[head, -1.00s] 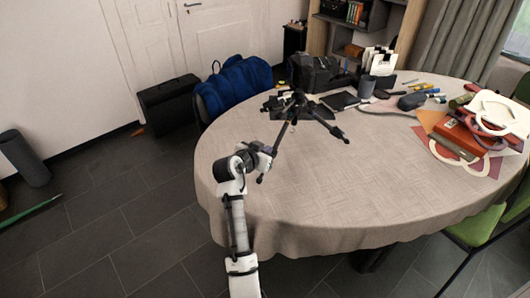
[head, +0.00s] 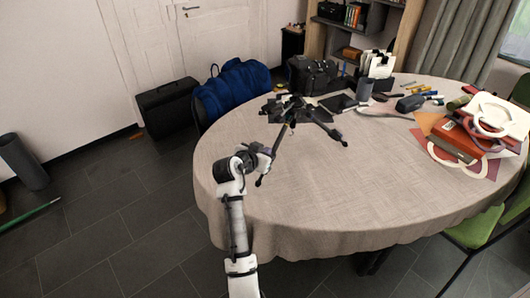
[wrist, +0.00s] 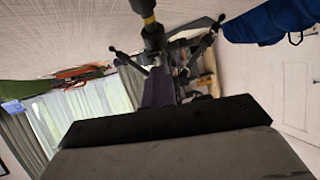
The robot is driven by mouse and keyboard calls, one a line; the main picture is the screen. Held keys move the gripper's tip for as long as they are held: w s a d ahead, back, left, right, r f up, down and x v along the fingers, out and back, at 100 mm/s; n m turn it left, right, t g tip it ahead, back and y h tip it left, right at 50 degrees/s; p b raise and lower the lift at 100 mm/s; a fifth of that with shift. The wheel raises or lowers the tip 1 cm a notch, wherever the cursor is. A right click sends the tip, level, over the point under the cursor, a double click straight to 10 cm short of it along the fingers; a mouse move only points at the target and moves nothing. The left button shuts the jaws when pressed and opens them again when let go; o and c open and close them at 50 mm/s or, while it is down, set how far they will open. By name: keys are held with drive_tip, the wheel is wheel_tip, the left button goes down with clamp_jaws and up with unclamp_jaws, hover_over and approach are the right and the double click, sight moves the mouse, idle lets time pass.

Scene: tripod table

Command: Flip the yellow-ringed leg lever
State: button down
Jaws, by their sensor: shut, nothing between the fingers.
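The black tripod (head: 297,107) stands on the round table, its legs spread. One leg reaches toward me, with its foot (head: 260,182) near the table's left edge; another reaches right (head: 330,131). In the wrist view, which looks upside down, a dark leg with a yellow ring (wrist: 149,19) comes down from the top edge. My gripper (head: 270,151) is beside the near leg in the head view. The lever's position is unclear.
The table (head: 300,205) is bare in front and to the right of the tripod. Papers and an orange-red box (head: 460,137) lie at the right, with several small items at the back. A blue bag (head: 233,88) is behind the table's left edge.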

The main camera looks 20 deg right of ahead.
drive_tip(key=shift+w+d+r, duration=0.15)
drive_tip(key=shift+d+r, duration=0.05)
drive_tip(key=shift+d, duration=0.05)
idle(0.3)
drive_tip(key=c, duration=2.1)
unclamp_jaws()
drive_tip(key=shift+o, duration=0.9)
drive_tip(key=shift+r, duration=0.1)
drive_tip(key=a+r+p, duration=0.1)
drive_tip(key=s+r+p, duration=0.1)
drive_tip(key=r, duration=0.1)
drive_tip(key=s+a+r+p, duration=0.1)
drive_tip(key=p, duration=0.1)
drive_tip(key=shift+s+a+r, duration=0.2)
drive_tip(key=shift+a+r, duration=0.1)
drive_tip(key=shift+a, duration=0.05)
